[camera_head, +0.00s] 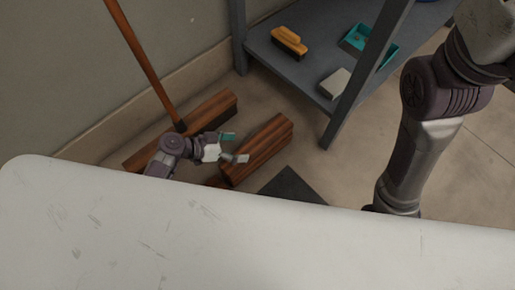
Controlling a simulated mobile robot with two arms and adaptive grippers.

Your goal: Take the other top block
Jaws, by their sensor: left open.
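Two long reddish-brown wooden blocks lie near the wall in the head view. One block (205,110) is at the left, and a broom handle comes down at it. The other block (265,140) is to its right, angled the same way. My left gripper (235,147) is open, with its fingers spread between the two blocks, close to the right one. I cannot tell if a finger touches it. A little more brown wood (215,181) shows below the gripper; the rest is hidden. My right arm hangs at the right and its gripper is hidden.
A grey shelf (290,67) stands behind, holding an orange-topped brush (290,39), a teal dustpan (357,38) and a pale block (336,84). Its post rises right of the blocks. The broom handle (143,58) leans left. A dark flat piece (290,186) lies on the floor.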

